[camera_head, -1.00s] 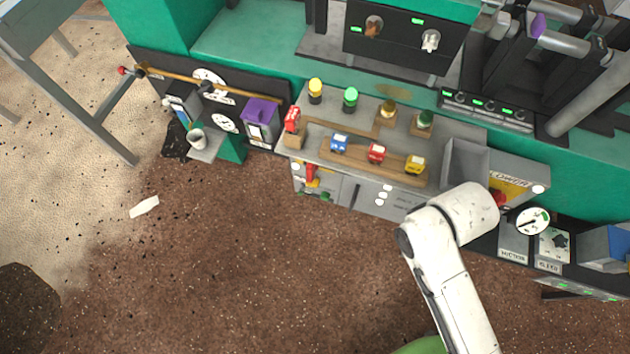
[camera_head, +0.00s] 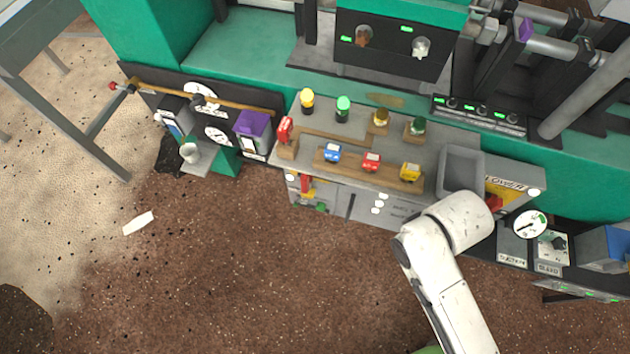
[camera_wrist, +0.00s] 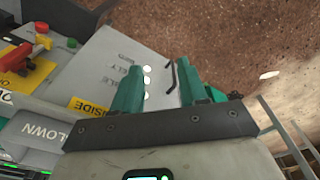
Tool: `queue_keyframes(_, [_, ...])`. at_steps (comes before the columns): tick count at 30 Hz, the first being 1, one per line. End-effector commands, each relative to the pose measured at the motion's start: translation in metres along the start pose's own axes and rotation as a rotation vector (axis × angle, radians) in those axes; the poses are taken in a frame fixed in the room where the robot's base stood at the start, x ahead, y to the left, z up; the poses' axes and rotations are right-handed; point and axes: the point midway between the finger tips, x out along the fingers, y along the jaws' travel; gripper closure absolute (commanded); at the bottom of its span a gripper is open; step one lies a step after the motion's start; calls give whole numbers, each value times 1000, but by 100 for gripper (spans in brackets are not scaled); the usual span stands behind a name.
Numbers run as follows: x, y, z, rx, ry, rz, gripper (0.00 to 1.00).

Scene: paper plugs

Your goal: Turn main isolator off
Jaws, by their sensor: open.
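What looks like the same red part (camera_head: 495,203) shows in the head view, partly behind my arm. Another red lever (camera_head: 306,186) stands at the left of the front panel. I cannot read labels that tell which is the main isolator. The head view hides the gripper behind my arm.
The grey front panel (camera_head: 365,205) has white lights and a dark bar handle (camera_wrist: 170,80). Toy cars stand on a wooden block (camera_head: 345,167) on the bench top. A dial (camera_head: 529,224) and labelled switches lie at the right. The brown floor (camera_head: 230,270) in front is open.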

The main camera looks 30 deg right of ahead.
Motion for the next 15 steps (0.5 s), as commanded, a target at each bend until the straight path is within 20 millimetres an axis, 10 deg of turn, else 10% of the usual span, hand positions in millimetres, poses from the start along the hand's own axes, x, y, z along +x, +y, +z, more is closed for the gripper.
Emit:
queue_keyframes(9, [5,0,-1,-17,-4,11,55])
queue_keyframes(15, [57,2,-21,-280,-70,193,55])
